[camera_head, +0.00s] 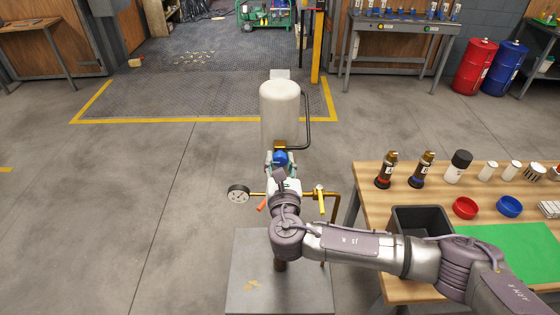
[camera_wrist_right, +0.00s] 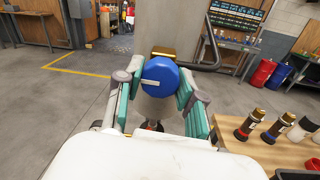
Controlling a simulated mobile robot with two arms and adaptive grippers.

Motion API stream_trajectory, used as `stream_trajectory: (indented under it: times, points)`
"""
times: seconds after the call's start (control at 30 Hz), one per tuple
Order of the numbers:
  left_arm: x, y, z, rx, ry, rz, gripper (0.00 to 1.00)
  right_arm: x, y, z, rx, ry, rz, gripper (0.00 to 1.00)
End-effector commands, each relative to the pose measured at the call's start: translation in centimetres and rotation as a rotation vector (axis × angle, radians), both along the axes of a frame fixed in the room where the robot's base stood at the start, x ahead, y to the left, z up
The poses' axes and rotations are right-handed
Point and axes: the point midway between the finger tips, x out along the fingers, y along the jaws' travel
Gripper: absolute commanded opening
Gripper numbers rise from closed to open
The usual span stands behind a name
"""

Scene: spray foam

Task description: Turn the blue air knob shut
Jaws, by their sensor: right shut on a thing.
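The blue air knob (camera_head: 280,157) is on the front of the apparatus, below the pale upright tank (camera_head: 280,110). In the right wrist view the knob (camera_wrist_right: 162,76) faces me, with a short pale mark lying almost level on its left half. My right gripper (camera_head: 281,164) reaches it from the front. Its teal finger pads (camera_wrist_right: 161,90) stand on the left and right of the knob, shut on it. The gripper and wrist hide the lower part of the apparatus in the head view. My left gripper is not in view.
A round gauge (camera_head: 238,194), a red lever (camera_head: 262,206) and a yellow lever (camera_head: 319,193) flank my wrist. The wooden table (camera_head: 375,170) at right holds bottles, coloured rings, a dark bin (camera_head: 422,221) and a green mat (camera_head: 520,250). Floor at left is clear.

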Motion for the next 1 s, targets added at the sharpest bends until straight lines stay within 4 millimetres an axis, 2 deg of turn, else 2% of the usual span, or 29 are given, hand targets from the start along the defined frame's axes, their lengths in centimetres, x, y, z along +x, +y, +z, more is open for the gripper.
stream_trajectory:
  times: [0.27, 0.47, 1.0]
  points:
    - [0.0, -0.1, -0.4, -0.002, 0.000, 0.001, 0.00, 0.0, 0.0, -0.2, 0.021, 0.001, -0.001, 0.03]
    - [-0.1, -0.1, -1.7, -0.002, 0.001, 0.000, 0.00, 0.0, 0.0, -0.4, 0.109, 0.001, -0.002, 0.03]
    - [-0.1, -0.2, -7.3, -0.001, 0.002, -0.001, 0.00, -0.1, 0.2, -0.6, 0.590, 0.001, -0.001, 0.03]
